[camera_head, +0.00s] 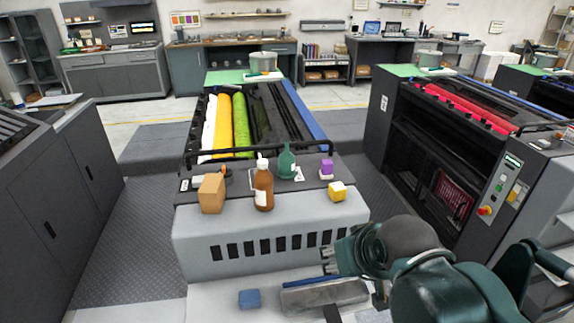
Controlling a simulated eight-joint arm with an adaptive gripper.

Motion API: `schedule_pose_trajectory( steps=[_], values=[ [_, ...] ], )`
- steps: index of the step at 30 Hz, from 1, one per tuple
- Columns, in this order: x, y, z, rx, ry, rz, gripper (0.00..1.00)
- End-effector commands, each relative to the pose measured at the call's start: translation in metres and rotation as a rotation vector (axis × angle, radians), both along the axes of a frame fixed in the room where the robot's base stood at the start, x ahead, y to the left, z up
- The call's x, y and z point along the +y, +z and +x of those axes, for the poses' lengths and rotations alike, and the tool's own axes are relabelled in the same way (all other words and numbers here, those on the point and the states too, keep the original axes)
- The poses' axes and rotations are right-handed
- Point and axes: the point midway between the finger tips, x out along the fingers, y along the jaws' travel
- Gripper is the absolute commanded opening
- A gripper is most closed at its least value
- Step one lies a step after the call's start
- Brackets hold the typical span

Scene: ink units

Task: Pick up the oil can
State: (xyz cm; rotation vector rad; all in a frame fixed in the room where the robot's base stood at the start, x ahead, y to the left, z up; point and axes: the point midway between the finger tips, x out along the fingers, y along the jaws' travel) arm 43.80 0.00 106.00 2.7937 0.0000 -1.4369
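A dark green can with a wide body and a narrow, tapering top (287,163) looks like the oil can. It stands upright on the near ledge of the middle ink unit, close to the black bar. My gripper (327,261) is low in the picture, nearer to the camera and to the right of the can, well apart from it.
A brown bottle (264,188) stands close in front of the can on its left. A cardboard box (212,194) is farther left. A blue block (249,299) lies low in front.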

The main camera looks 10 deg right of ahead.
Motion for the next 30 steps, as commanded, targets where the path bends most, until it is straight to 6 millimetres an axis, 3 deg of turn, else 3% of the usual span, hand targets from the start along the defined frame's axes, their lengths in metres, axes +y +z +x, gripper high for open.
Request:
schedule_pose_trajectory(
  steps=[6,9,20,26,30],
  values=[
    [0.0,0.0,0.0,0.0,0.0,0.0,0.41],
    [0.0,0.0,0.0,0.0,0.0,0.0,0.54],
    [0.0,0.001,0.0,0.0,0.0,0.0,0.54],
    [0.0,0.016,0.0,0.0,0.0,0.0,0.54],
    [0.0,0.04,0.0,0.0,0.0,0.0,0.54]
  ],
)
